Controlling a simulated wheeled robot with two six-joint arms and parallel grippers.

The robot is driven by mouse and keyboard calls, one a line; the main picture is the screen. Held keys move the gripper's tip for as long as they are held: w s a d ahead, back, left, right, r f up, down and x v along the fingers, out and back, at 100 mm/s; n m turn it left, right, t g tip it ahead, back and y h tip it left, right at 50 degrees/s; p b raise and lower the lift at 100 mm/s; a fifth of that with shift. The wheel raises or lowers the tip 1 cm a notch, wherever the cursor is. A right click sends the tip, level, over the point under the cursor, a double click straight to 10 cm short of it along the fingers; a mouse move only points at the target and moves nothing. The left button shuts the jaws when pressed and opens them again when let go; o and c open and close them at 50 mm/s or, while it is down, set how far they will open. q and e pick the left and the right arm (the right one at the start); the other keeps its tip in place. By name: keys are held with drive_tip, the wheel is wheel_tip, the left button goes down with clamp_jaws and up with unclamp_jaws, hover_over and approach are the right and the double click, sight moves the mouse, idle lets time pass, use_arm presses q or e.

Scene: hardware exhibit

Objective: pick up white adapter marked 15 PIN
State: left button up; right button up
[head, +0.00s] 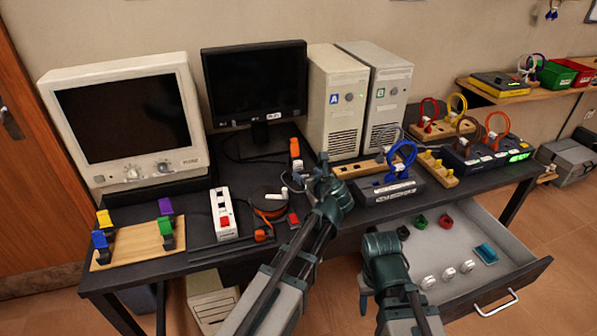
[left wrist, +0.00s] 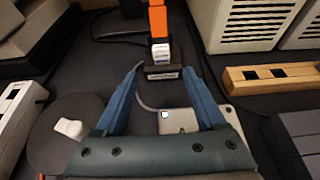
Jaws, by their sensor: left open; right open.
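No 15 PIN marking is readable in either view. A small white piece (head: 276,197) lies on a dark round disc; it also shows in the left wrist view (left wrist: 68,128), left of my fingers. A white labelled block (left wrist: 160,52) with an orange part above it stands in a small black holder just beyond my fingertips; it also shows in the head view (head: 297,164). I cannot tell which is the adapter. My left gripper (head: 308,174) is open and empty over the desk, its blue fingers (left wrist: 163,72) short of the holder. My right gripper (head: 364,284) is open, beside the open drawer.
Two beige towers (head: 335,108) and a black monitor (head: 255,85) stand behind. A wooden rack (left wrist: 275,78) is right of my left fingers, and a pale plate (left wrist: 197,121) lies beneath them. The open drawer (head: 515,271) holds several small parts. A power strip (head: 223,214) lies left.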

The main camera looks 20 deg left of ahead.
sight(299, 165)
use_arm(q)
drive_tip(key=shift+b+x, duration=0.4)
drive_tip(key=shift+x, duration=1.35)
drive_tip(key=b+x, duration=0.1)
drive_tip(key=x, duration=0.4)
drive_tip(key=shift+w+r+b, duration=0.15)
drive_tip(key=shift+w+b, duration=0.1)
drive_tip(key=shift+b, duration=0.05)
drive_tip(key=shift+r, duration=0.1)
clamp_jaws()
